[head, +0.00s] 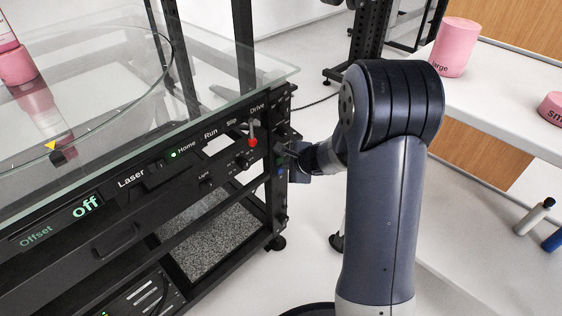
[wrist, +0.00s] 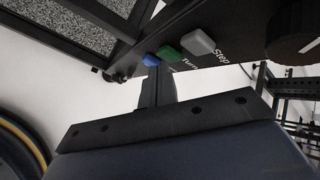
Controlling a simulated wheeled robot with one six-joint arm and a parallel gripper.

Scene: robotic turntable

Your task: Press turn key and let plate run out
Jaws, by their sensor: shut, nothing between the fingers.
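The glass plate (head: 120,112) of the turntable fills the upper left of the head view, with a pink cylinder (head: 17,66) on it. In the wrist view a green key (wrist: 170,51) has the label "Turn" beside it. A blue key (wrist: 150,59) is to its left and a grey key (wrist: 197,41), by the label "Step", to its right. My gripper (wrist: 157,68) is shut and empty, its tip close to the blue and green keys. I cannot tell whether it touches either. In the head view my gripper (head: 291,152) is at the panel's right end.
The black front panel has a red-tipped Drive lever (head: 252,141), a lit green Home lamp (head: 174,154) and an Offset display (head: 84,207) reading "off". A white table (head: 500,95) with pink cylinders stands at right. A dark knob (wrist: 293,38) is right of the keys.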

